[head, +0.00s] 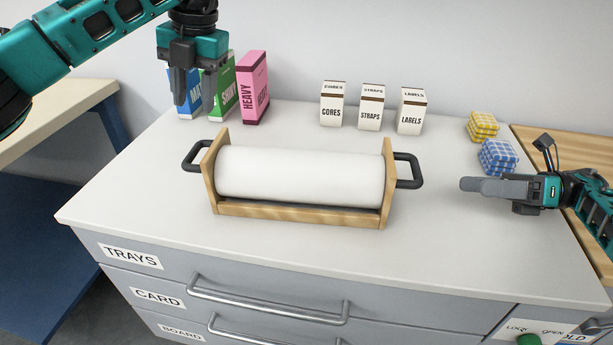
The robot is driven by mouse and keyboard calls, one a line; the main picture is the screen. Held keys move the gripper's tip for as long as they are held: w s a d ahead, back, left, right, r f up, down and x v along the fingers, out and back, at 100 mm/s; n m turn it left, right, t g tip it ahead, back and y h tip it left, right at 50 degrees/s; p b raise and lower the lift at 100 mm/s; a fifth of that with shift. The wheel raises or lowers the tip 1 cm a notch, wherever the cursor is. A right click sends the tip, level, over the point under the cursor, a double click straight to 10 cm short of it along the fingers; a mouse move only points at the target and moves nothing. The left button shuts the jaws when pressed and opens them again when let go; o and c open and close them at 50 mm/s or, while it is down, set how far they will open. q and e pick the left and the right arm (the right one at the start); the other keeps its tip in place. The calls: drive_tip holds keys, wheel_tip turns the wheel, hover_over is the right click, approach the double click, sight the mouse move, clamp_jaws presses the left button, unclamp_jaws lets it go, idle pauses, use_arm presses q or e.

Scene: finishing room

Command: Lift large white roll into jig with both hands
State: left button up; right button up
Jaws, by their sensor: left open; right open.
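A large white roll (300,174) lies level in a wooden jig (298,211) on the white counter, between the jig's two upright end plates. A black handle (194,157) sticks out at the left end and another (408,170) at the right end. My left gripper (194,95) is open and points down, above the counter at the back left, in front of the boxes and apart from the roll. My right gripper (472,186) points left, to the right of the right handle, and is apart from it. Its fingers overlap in this view.
Blue, green and pink (253,88) boxes stand at the back left. Cartons marked cores (332,104), straps (370,107) and labels (411,111) stand at the back. Yellow (482,126) and blue (498,156) checked stacks sit at the right. The counter (130,200) is clear left of the jig.

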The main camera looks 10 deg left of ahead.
sight(193, 150)
use_arm(q)
drive_tip(key=shift+s+a+r, duration=0.1)
drive_tip(key=shift+s+a, duration=0.05)
use_arm(e)
drive_tip(key=shift+s, duration=0.15)
drive_tip(key=shift+r, duration=0.1)
use_arm(q)
drive_tip(key=shift+s, duration=0.1)
use_arm(e)
drive_tip(key=shift+s+a, duration=0.1)
drive_tip(key=shift+a, duration=0.6)
use_arm(q)
drive_tip(key=x, duration=1.3)
use_arm(e)
drive_tip(key=a, duration=0.3)
drive_tip(key=s+a, duration=0.1)
drive_tip(key=a, duration=0.7)
drive_tip(key=shift+s+a, duration=0.15)
drive_tip(key=shift+a, duration=0.05)
